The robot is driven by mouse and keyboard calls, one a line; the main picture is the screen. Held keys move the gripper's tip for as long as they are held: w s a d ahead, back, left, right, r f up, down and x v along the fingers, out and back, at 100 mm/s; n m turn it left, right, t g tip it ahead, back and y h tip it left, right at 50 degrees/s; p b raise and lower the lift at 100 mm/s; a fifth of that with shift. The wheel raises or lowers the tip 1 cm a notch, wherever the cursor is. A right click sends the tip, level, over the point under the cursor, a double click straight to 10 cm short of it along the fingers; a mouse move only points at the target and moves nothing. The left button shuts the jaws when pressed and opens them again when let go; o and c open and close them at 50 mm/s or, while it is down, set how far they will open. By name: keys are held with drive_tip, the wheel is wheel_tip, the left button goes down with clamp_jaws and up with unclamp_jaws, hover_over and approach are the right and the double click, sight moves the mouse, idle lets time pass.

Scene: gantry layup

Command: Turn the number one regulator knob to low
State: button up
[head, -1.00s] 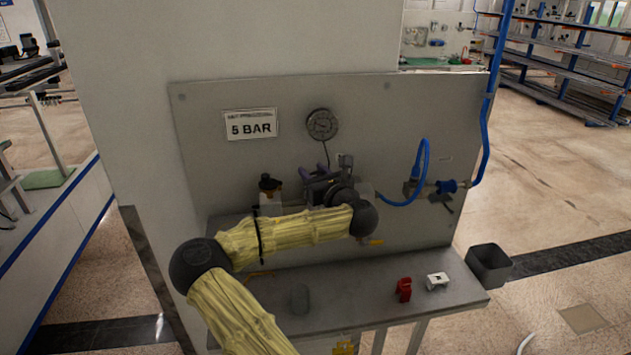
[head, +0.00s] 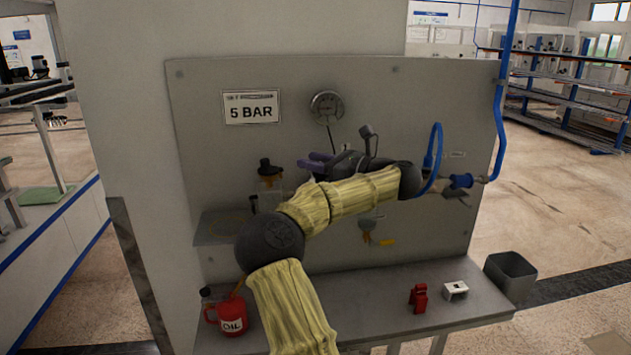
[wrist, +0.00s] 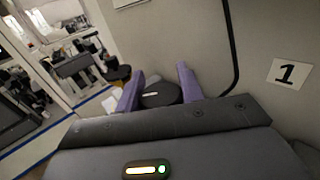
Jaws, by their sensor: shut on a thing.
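The number one regulator knob (wrist: 160,94) is a dark round cap, seen in the wrist view between the two purple fingers of my gripper (wrist: 159,88). My gripper is shut on it. A white plate with the number 1 (wrist: 288,72) is on the panel to the right in the wrist view. In the head view my gripper (head: 316,162) is in front of the grey panel (head: 220,145), below a round gauge (head: 327,107); my arm hides the knob there. No low marking is readable, and the gauge needle is too small to read.
Another black-topped unit (head: 268,170) is left of my gripper. A blue hose (head: 434,160) loops at the right. A red oil can (head: 231,314), a red item (head: 418,297) and a white block (head: 455,290) stand on the shelf. A grey bin (head: 512,275) is at the right.

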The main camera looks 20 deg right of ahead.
drive_tip(key=shift+s+a+n+g+y+b, duration=0.1)
drive_tip(key=shift+s+n+g+y+b, duration=0.1)
drive_tip(key=shift+n+g+y+b, duration=2.35)
drive_tip(key=shift+s+a+g+y+b, duration=0.2)
drive_tip(key=shift+g+b, duration=0.25)
drive_tip(key=shift+b, duration=1.4)
drive_tip(key=shift+r+n+g+y+b, duration=0.1)
drive_tip(key=shift+n+g+y+b, duration=0.45)
drive_tip(key=shift+n+g, duration=0.35)
drive_tip(key=o, duration=1)
drive_tip(key=shift+w+m+t+h+p, duration=0.2)
drive_tip(key=shift+m+t+h+p, duration=0.7)
drive_tip(key=shift+m+t+p, duration=0.65)
drive_tip(key=shift+r+t, duration=0.1)
drive_tip(key=shift+t, duration=0.15)
